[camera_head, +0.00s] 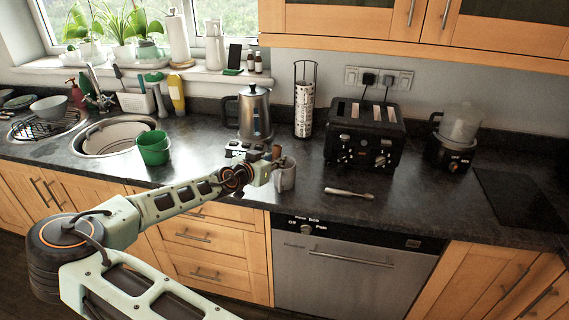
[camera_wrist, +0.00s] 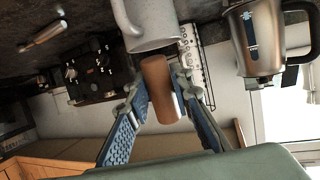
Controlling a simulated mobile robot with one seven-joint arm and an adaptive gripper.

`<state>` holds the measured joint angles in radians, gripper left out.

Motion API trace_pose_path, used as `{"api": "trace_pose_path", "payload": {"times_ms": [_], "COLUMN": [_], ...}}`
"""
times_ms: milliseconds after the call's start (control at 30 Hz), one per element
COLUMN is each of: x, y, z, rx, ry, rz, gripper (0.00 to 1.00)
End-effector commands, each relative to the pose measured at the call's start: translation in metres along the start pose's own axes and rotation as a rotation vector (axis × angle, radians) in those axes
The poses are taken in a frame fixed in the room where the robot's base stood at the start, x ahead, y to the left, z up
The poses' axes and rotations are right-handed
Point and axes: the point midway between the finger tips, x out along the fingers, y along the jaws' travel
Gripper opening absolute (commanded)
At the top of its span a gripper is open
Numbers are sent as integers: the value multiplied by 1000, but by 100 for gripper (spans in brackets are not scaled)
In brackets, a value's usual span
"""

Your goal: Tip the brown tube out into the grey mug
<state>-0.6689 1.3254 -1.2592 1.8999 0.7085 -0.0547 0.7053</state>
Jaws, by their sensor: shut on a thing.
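The brown tube (camera_wrist: 160,88) sits between the two fingers of my gripper (camera_wrist: 158,82) in the wrist view, and the gripper is shut on it. In the head view a small part of the tube (camera_head: 276,152) shows at the end of my gripper (camera_head: 268,163). The grey mug (camera_head: 287,178) stands on the counter, just beside and below the gripper. In the wrist view the mug (camera_wrist: 155,30) is close to the tube's far end; I cannot tell whether they touch. The inside of the mug and any contents of the tube are hidden.
A kettle (camera_head: 254,112) and a wire holder (camera_head: 304,98) stand behind the mug. A black toaster (camera_head: 365,133) is to the right, with a metal utensil (camera_head: 349,193) lying in front. A green cup (camera_head: 153,148) is beside the sink (camera_head: 108,140). The counter's front edge is near.

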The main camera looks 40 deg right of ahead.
Motion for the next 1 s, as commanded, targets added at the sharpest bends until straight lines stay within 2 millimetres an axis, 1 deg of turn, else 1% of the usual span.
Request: {"api": "trace_pose_path", "payload": {"times_ms": [367,433,633,933,1000], "x": [13,17,26,25,25], "y": [0,0,1,0,0], "z": [-14,-11,-8,-14,-11], "rx": [10,6,6,5,4], "ry": [-236,-270,-368,-518,-554], "rz": [-2,0,0,-1,0], "gripper": [9,9,9,9,9]}}
